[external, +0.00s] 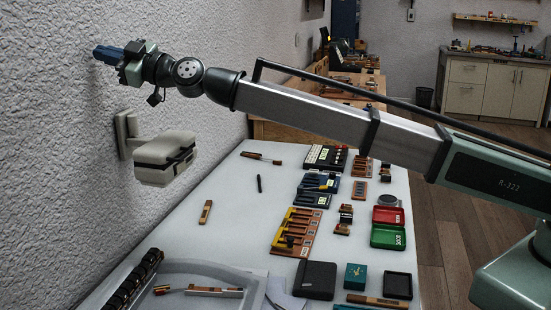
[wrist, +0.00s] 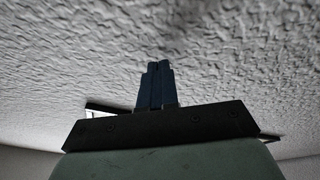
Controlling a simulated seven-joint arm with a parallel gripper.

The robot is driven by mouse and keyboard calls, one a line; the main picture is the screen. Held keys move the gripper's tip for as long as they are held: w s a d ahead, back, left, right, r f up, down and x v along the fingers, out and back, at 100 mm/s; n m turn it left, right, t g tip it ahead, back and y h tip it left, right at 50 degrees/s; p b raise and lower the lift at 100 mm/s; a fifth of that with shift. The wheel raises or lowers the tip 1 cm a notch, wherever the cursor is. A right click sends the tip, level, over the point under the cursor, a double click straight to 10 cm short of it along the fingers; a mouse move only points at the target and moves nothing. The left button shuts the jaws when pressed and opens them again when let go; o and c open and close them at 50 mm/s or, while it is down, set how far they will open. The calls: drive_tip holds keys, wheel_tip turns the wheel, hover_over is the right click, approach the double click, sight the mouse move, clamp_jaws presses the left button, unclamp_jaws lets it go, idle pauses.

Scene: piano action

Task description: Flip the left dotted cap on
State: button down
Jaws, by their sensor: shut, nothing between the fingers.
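My gripper (external: 101,54) is high at the upper left, its blue fingers pointing at the rough white wall. In the wrist view the two blue fingers (wrist: 157,68) are shut side by side and empty, with only wall beyond them. I cannot tell whether the fingertips touch the wall. A pale box with a dark band (external: 166,156) is fixed to the wall by a bracket, below my gripper and a little to the right. No dotted cap can be made out in either view.
A long white table (external: 231,220) runs below, with several trays and blocks along its right side. A green tray (external: 388,237) and a red tray (external: 388,215) are among them. A dark-edged pale thing (wrist: 104,109) partly shows behind my gripper in the wrist view.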

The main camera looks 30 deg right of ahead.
drive_tip(key=s+a+f+n+g, duration=0.1)
drive_tip(key=s+a+g, duration=0.1)
drive_tip(key=s+a, duration=0.2)
drive_tip(key=s+a+f+n+g, duration=0.1)
drive_tip(key=s+a+n+g, duration=0.1)
drive_tip(key=s+a, duration=0.3)
drive_tip(key=s+a+f+n+g+y, duration=0.1)
drive_tip(key=s+a+f+n+g, duration=0.1)
drive_tip(key=s+a, duration=0.3)
drive_tip(key=shift+s+f, duration=0.1)
drive_tip(key=s+a+f+n+g+h, duration=0.3)
drive_tip(key=s+a+f, duration=0.1)
drive_tip(key=s+f, duration=0.35)
drive_tip(key=s+a+f+n+g+h, duration=0.3)
drive_tip(key=s+a+f, duration=0.25)
drive_tip(key=s, duration=0.35)
drive_tip(key=w+d+f+g+h, duration=0.1)
drive_tip(key=w+d+f+h, duration=0.2)
drive_tip(key=d+f+h, duration=0.7)
drive_tip(key=shift+w+d+f+g+h, duration=0.3)
drive_tip(key=shift+w+d, duration=0.1)
drive_tip(key=shift+d, duration=0.5)
wheel_tip(320, 180, down, 14)
